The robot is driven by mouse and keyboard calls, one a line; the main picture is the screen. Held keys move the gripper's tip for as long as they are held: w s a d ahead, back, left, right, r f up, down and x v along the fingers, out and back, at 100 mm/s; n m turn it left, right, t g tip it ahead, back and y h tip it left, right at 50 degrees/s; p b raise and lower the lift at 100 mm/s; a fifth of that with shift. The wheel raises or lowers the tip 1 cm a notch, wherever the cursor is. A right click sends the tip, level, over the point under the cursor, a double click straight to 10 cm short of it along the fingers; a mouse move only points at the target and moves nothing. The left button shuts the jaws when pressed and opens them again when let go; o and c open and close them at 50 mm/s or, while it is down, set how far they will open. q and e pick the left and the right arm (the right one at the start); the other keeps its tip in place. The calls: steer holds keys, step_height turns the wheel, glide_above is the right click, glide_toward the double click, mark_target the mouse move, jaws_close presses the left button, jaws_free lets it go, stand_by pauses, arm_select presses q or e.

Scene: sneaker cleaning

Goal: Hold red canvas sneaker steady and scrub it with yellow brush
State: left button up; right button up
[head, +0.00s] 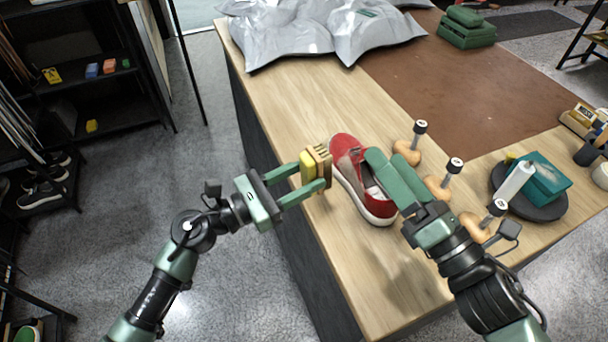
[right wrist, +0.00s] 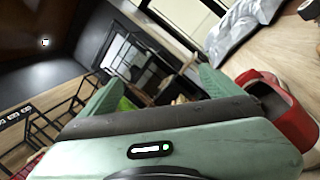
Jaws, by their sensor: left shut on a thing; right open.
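The red canvas sneaker (head: 346,146) with a white sole sits on the wooden tabletop, near its left edge. My left gripper (head: 311,174) is shut on the yellow brush (head: 308,166), just left of the sneaker in the head view. The brush's bristle side faces the shoe; whether it touches cannot be told. My right gripper (head: 383,164) is open, with its fingers over the sneaker's opening side in the head view, hiding part of it. In the right wrist view, the sneaker (right wrist: 292,118) shows to the right of the right-hand finger, not clearly between the fingers.
A dark round tray (head: 545,209) holds a teal box (head: 543,180) and a white roll. Grey bags (head: 280,35) lie at the table's back.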

steer(key=s+d+f+n+g+h, duration=0.1)
steer(key=d+f+n, duration=0.1)
steer(key=f, duration=0.3)
steer(key=s+d+f+n+g+h, duration=0.1)
steer(key=d+f+n+h, duration=0.1)
steer(key=f, duration=0.4)
steer(key=s+d+f+n+g+h, duration=0.1)
steer(key=s+d+f+n+g, duration=0.1)
steer(key=f, duration=0.4)
steer(key=shift+d+n+h, duration=0.3)
steer(key=shift+d+h, duration=0.1)
steer(key=shift+d, duration=0.15)
steer(key=x, duration=1.1)
steer(key=shift+d+r, duration=0.1)
steer(key=c, duration=1.7)
